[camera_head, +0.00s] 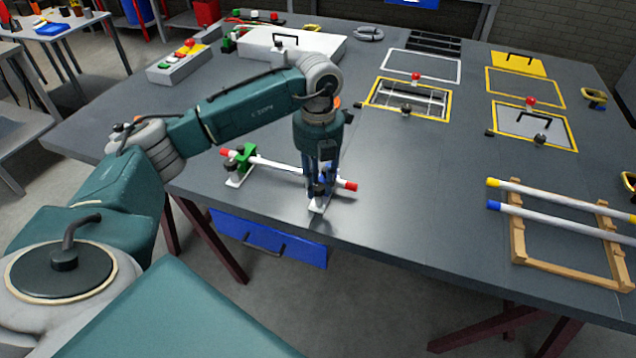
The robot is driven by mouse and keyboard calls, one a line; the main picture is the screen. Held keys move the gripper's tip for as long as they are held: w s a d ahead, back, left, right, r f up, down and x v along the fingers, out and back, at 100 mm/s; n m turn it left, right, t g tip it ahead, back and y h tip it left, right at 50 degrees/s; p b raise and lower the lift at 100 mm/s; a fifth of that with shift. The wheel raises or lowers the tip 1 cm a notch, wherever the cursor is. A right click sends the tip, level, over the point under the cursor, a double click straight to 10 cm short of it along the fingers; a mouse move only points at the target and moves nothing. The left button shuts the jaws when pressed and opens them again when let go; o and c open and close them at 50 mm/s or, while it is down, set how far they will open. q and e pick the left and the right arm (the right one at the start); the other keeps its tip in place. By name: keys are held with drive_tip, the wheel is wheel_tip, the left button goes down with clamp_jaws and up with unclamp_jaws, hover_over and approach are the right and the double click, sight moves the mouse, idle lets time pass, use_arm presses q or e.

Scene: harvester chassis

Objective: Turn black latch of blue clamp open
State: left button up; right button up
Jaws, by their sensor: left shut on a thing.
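The blue clamp (328,176) stands on a small white base (317,206) near the front edge of the table, largely hidden by my left gripper. My left gripper (318,186) points down over it and is shut on the black latch (317,191) at the clamp's front. The latch's exact angle is hard to tell behind the fingers. A white rod with red ends (282,167) runs through the blue clamp and a green clamp (243,157) to its left. My right gripper is not in view.
A wooden rack (565,268) with two white rods stands at the right. Yellow- and white-framed panels (408,97) with red and black knobs lie behind. A grey button box (184,62) and a white case (292,45) are at the back left. The table middle is clear.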

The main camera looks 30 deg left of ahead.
sight(318, 185)
use_arm(q)
drive_tip(key=shift+w+r+n, duration=0.25)
drive_tip(key=shift+n, duration=0.55)
drive_tip(key=shift+a, duration=0.1)
drive_tip(key=o, duration=1.2)
drive_tip(key=shift+c, duration=0.2)
drive_tip(key=shift+f, duration=0.1)
drive_tip(key=shift+s, duration=0.1)
wheel_tip(318, 185, up, 12)
